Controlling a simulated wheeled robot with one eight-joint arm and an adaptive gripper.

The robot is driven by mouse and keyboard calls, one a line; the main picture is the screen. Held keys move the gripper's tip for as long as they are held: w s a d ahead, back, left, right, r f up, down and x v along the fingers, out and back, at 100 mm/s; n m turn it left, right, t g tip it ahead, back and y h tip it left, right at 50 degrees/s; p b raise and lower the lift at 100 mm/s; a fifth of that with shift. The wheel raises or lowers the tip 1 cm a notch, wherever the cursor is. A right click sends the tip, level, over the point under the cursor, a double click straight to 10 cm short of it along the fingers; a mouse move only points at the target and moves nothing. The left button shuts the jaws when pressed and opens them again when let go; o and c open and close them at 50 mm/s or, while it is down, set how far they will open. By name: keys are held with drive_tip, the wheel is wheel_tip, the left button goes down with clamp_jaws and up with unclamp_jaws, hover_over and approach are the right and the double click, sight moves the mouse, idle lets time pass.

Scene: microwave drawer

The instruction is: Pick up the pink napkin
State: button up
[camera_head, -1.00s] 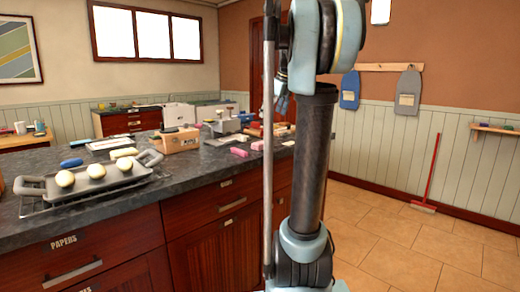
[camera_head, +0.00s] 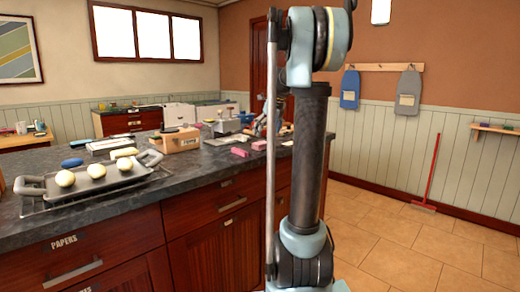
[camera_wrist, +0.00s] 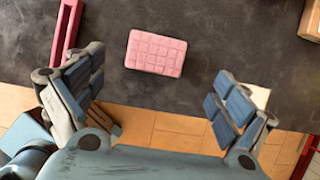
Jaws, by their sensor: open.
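A pink rectangular block-like item with a grid pattern, which I take as the pink napkin (camera_wrist: 157,53), lies on the dark counter (camera_wrist: 215,35) near its edge. In the head view a small pink item (camera_head: 259,145) on the counter, close to my arm, appears to be the same thing. My gripper (camera_wrist: 160,100) is open and empty in the wrist view. The napkin shows ahead of the gap between its blue-padded fingers, apart from both. In the head view my gripper (camera_head: 259,127) is small and partly hidden behind my arm, above the counter.
A longer pink item (camera_wrist: 66,28) lies left of the napkin. A pale flat item (camera_wrist: 261,97) is partly hidden by the right finger, and a brown box (camera_wrist: 310,20) stands at upper right. A tray (camera_head: 120,183) with several pale round items sits at left.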

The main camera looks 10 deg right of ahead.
sight(262, 143)
drive_tip(key=shift+x, duration=3.05)
drive_tip(key=shift+s+a, duration=0.15)
drive_tip(key=shift+a, duration=0.05)
drive_tip(key=c, duration=1.1)
drive_tip(key=shift+c, duration=0.2)
wheel_tip(262, 143, up, 10)
